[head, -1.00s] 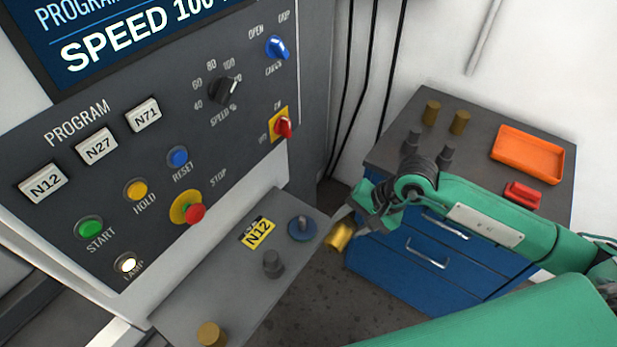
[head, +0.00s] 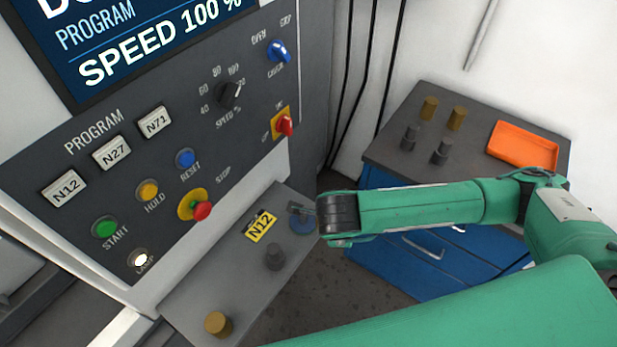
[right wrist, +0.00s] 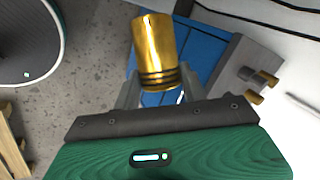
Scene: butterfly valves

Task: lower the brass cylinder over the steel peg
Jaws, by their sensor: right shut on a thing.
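The brass cylinder (right wrist: 155,50), with dark rings near one end, is between the fingers of my right gripper (right wrist: 158,82), which is shut on it. In the head view my right forearm reaches left to the blue round base (head: 302,224) on the grey shelf, and its wrist hides the cylinder. A grey part shows just above this base; I cannot tell if it is the steel peg or a finger of mine. The wrist view shows no peg. My left gripper is not in view.
The grey shelf (head: 240,285) also bears a dark stepped part (head: 275,257) and another brass piece (head: 217,323). The control panel (head: 200,120) rises behind it. The blue cabinet (head: 385,262) at right holds several small parts and an orange tray (head: 522,147).

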